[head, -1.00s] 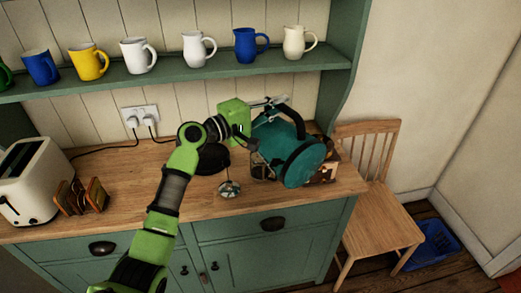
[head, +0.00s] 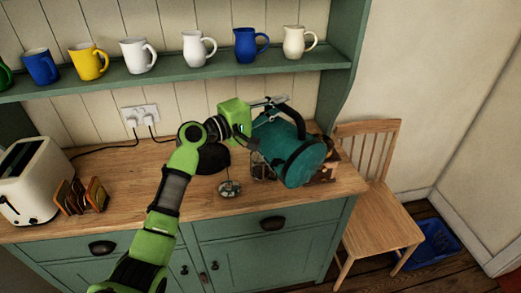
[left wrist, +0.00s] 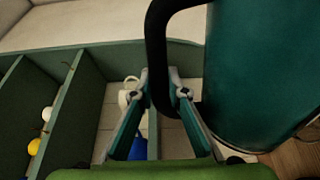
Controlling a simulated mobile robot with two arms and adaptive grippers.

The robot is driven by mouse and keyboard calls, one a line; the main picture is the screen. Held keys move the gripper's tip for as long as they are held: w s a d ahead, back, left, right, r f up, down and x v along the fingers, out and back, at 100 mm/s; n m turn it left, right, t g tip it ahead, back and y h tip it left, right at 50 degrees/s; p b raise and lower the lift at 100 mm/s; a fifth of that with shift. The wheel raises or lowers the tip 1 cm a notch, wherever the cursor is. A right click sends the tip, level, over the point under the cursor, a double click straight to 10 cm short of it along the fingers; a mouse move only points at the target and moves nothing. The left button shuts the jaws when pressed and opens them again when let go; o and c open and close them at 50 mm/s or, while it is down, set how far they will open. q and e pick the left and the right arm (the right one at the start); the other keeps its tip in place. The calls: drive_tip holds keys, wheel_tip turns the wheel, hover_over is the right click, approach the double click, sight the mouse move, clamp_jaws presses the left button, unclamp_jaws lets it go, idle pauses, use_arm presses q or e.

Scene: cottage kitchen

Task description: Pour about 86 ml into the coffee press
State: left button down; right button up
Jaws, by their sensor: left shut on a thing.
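My left gripper (head: 272,103) is shut on the black handle of a teal kettle (head: 290,148) and holds it tilted above the right end of the wooden counter. In the left wrist view, the gripper's fingers (left wrist: 163,84) close on the handle, with the kettle's teal body (left wrist: 258,75) at the right. A glass vessel in a metal frame, seemingly the coffee press (head: 261,171), stands on the counter behind the kettle and is mostly hidden. Its fill and any stream are not visible. A small round metal piece with a thin rod (head: 229,189) lies left of it. My right gripper is not in view.
A brown-and-white box (head: 329,168) stands partly hidden right of the kettle. A toaster (head: 29,178) and toast rack (head: 82,196) stand at the left. Several mugs and jugs line the shelf (head: 176,76) above. A wooden chair (head: 376,205) is beyond the counter's right end.

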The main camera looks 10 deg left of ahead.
sight(296, 135)
use_arm(q)
drive_tip(key=shift+w+a+r, duration=0.3)
drive_tip(key=shift+r, duration=0.15)
idle(0.9)
drive_tip(key=s+d+m, duration=0.1)
drive_tip(key=s+d+f+b, duration=0.1)
drive_tip(key=s, duration=0.1)
drive_tip(key=s+d+f+m, duration=0.1)
drive_tip(key=d, duration=0.1)
drive_tip(key=shift+s+d+f+m, duration=0.1)
drive_tip(key=shift+s+f+m, duration=0.1)
drive_tip(key=shift+s+m, duration=0.1)
drive_tip(key=shift+s+d+f, duration=0.2)
drive_tip(key=shift+s+d, duration=0.05)
drive_tip(key=shift+s+d+f+m+b, duration=0.3)
drive_tip(key=shift+s+f+m+b, duration=0.15)
drive_tip(key=shift+m+b, duration=0.2)
drive_tip(key=shift+d, duration=0.2)
drive_tip(key=shift+s+f, duration=0.1)
idle(0.7)
